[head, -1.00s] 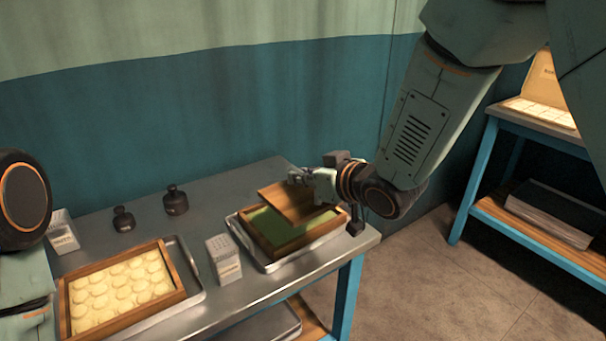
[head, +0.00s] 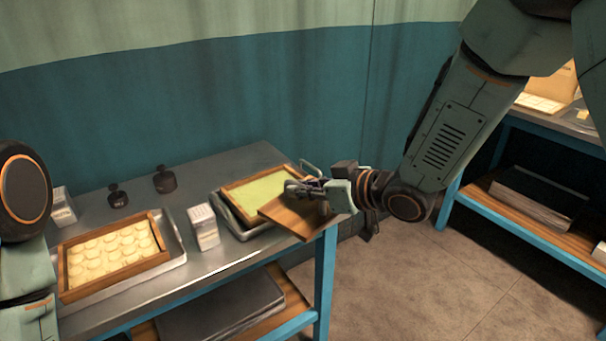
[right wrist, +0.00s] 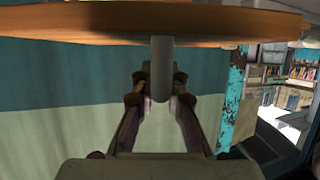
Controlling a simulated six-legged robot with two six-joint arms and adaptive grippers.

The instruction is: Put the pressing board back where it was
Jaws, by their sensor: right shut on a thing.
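The pressing board (head: 293,216) is a flat brown wooden board with a grey handle. My right gripper (head: 305,188) is shut on that handle and holds the board at the table's right end, overlapping the front right of a wooden frame in the head view. The board (right wrist: 160,22) and its handle (right wrist: 162,68) also show in the right wrist view, with the gripper fingers (right wrist: 160,98) around the handle. The wooden frame (head: 232,187) holds a light green layer and sits in a metal tray (head: 226,214). My left gripper is not in view; only part of my left arm shows.
A second wooden frame (head: 160,238) with several round pale pieces sits in a tray at left. A white carton (head: 204,227) stands between the trays. Two dark weights (head: 164,180) stand at the back. A blue-legged shelf table (head: 500,222) is at right, with open floor (head: 400,270) between.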

